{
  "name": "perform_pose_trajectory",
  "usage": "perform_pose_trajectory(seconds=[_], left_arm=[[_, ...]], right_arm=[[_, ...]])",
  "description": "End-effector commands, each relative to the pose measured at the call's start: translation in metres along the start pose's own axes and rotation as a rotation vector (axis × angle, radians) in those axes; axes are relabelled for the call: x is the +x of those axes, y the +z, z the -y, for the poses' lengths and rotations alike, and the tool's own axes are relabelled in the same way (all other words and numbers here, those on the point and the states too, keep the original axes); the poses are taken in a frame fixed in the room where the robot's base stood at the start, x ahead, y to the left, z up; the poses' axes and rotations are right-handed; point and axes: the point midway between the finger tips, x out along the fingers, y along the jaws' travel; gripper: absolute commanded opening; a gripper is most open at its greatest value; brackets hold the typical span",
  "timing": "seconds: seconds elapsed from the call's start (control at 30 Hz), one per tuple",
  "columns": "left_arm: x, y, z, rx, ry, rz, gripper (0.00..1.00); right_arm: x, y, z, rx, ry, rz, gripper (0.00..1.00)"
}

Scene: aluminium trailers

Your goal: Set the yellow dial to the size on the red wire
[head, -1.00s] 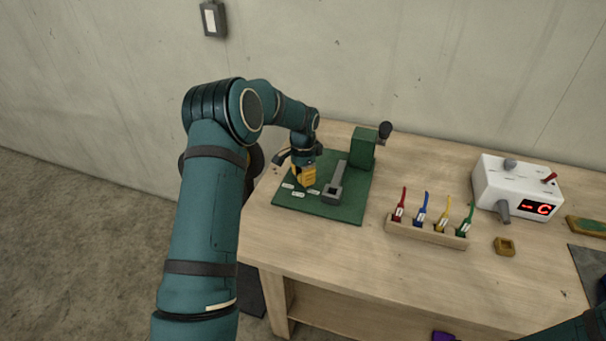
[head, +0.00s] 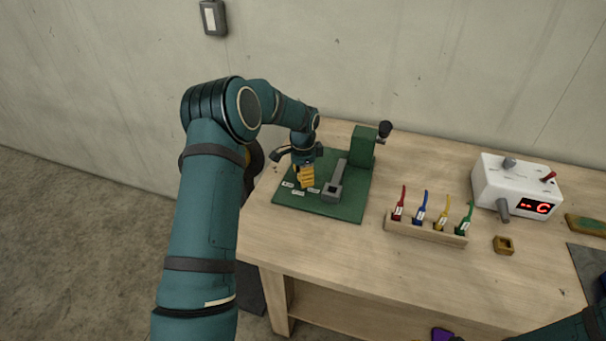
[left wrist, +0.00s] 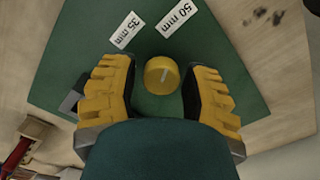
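The yellow dial (left wrist: 162,75) is a round knob with a white line, on a green board (head: 345,212). White labels reading 35 mm (left wrist: 126,30) and 50 mm (left wrist: 178,18) lie beside it. My left gripper (head: 306,182) points down at the board. In the left wrist view its yellow-padded fingers (left wrist: 160,92) are open on either side of the dial, with gaps. In the head view they hide the dial. The red wire (head: 399,207) stands in a wooden rack; its tag is too small to read. A purple piece (head: 442,335) at the bottom edge looks like part of my right gripper.
A grey slotted bar (head: 335,187) and a green block with a black-knobbed lever (head: 385,130) stand right of my left gripper. The wooden rack (head: 425,234) also holds blue, yellow and green wires. A white box with a red display (head: 517,185) is further right.

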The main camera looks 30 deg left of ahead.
Motion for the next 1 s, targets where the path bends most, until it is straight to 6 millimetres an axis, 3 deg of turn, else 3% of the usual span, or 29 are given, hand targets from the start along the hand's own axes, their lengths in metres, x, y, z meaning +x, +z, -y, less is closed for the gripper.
perform_pose_trajectory(seconds=[0.47, 1.0], left_arm=[[-0.010, -0.001, 0.001, -0.002, -0.004, -0.003, 0.66], [-0.106, -0.001, 0.001, -0.002, -0.004, -0.003, 0.66]], right_arm=[[0.000, 0.000, 0.000, 0.000, 0.000, 0.000, 0.47], [0.000, 0.000, 0.000, 0.000, 0.000, 0.000, 0.47]])
